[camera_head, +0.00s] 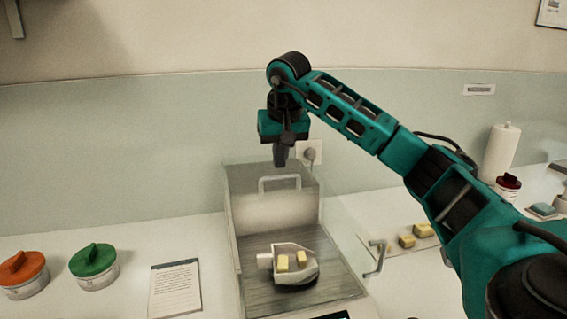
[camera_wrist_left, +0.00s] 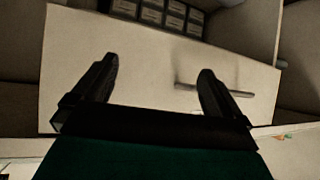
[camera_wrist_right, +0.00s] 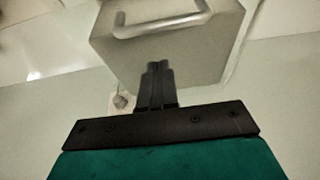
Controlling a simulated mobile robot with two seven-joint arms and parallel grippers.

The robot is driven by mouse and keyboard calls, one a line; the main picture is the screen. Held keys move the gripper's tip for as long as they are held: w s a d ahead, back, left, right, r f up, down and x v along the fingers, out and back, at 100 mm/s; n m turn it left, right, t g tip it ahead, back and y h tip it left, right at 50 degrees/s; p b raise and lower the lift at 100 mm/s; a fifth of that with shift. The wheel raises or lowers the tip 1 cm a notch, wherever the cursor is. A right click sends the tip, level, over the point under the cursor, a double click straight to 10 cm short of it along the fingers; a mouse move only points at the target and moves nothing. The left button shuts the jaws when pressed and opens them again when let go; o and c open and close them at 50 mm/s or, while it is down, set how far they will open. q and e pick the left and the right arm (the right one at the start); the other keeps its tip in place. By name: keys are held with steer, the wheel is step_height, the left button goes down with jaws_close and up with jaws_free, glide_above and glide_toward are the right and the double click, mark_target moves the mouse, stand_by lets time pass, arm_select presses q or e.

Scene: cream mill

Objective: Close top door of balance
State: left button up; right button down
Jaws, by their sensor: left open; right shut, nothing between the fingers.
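The balance (camera_head: 232,250) stands on the counter with clear walls, a pale block at its back and a display partly cut off at the front. A grey bar handle (camera_head: 280,182) is on the block; it also shows in the right wrist view (camera_wrist_right: 160,25). I cannot clearly tell the top door's panel from the block. My right gripper (camera_head: 281,162) is shut, empty and pointing down above the block. In the right wrist view its fingers (camera_wrist_right: 157,68) overlap the block's wall-side edge, apart from the handle; contact is unclear. My left gripper (camera_wrist_left: 155,78) is open and empty, facing a pale cabinet front.
A white scoop (camera_head: 296,272) with yellow pieces rests inside the balance. A side handle (camera_head: 376,258) is at its right. Orange-lidded (camera_head: 22,268) and green-lidded (camera_head: 93,260) jars and a note (camera_head: 175,290) are left. Yellow pieces (camera_head: 408,241) lie right.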

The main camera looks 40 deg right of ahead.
mark_target(285, 188)
steer(key=shift+s+a+f, duration=0.1)
steer(key=shift+s+a, duration=0.2)
steer(key=shift+s, duration=0.3)
steer(key=shift+s+a+f, duration=0.1)
steer(key=shift+s+a, duration=0.2)
steer(key=shift+s, duration=0.25)
arm_select(q)
steer(key=shift+w+r, duration=0.2)
arm_select(e)
steer(key=shift+s+a, duration=0.15)
steer(key=shift+s, duration=0.05)
arm_select(q)
steer(key=shift+a, duration=0.1)
arm_select(e)
steer(key=shift+s, duration=0.1)
